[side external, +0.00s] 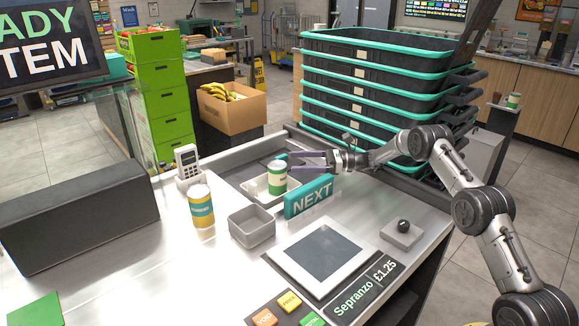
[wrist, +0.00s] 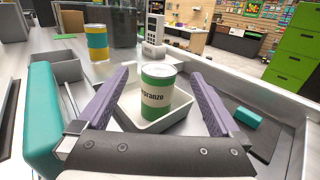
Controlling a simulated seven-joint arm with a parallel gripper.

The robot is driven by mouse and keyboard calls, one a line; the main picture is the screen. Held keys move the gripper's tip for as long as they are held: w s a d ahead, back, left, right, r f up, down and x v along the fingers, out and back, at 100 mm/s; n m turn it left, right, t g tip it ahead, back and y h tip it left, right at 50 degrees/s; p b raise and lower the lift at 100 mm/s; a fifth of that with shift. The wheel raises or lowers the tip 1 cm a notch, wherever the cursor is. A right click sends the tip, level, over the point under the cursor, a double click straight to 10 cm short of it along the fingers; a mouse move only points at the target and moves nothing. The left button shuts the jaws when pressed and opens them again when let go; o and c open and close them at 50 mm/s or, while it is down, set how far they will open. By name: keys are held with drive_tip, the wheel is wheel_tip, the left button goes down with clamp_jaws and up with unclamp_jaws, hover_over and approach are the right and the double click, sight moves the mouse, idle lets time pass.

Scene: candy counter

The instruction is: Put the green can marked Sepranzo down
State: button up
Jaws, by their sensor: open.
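The green can marked Sepranzo (wrist: 157,91) stands upright in a white tray (wrist: 190,119); part of its label reads "pranzo" in the wrist view. In the side view the can (side external: 277,178) stands in the same tray (side external: 260,190), partly behind the NEXT sign. My gripper (side external: 290,161) is open. In the wrist view its two purple fingers (wrist: 158,84) lie on either side of the can, with a gap visible on each side. Whether the fingertips reach past the can is hard to tell.
A teal NEXT sign (side external: 309,196) stands close in front of the tray. A yellow-and-teal can (side external: 201,206), a grey bin (side external: 251,226) and a card reader (side external: 187,163) are nearby. Stacked crates (side external: 380,95) rise behind my arm. The left counter is partly clear.

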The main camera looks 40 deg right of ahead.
wheel_tip(320, 180, up, 6)
drive_tip(key=shift+a+f, duration=0.1)
drive_tip(key=shift+a, duration=0.05)
drive_tip(key=s+a+r+n+g+h, duration=0.2)
drive_tip(key=s+a+r+n+g, duration=0.3)
drive_tip(key=s+a, duration=0.4)
drive_tip(key=s+a+r+n+g+h, duration=0.3)
drive_tip(key=s+a+r+n, duration=0.35)
drive_tip(key=s, duration=0.55)
drive_tip(key=s+d+f+n+t+h, duration=0.1)
drive_tip(key=s+f+n+h, duration=0.2)
drive_tip(key=s+n, duration=0.4)
drive_tip(key=s+d+f+n+h, duration=0.2)
drive_tip(key=s+n+h, duration=0.3)
drive_tip(key=s, duration=1.5)
drive_tip(key=n, duration=0.2)
drive_tip(key=shift+d+f+n+t+h, duration=0.3)
drive_tip(key=shift+f+n+t, duration=0.05)
drive_tip(key=shift+f+t, duration=0.05)
drive_tip(key=shift+s, duration=0.1)
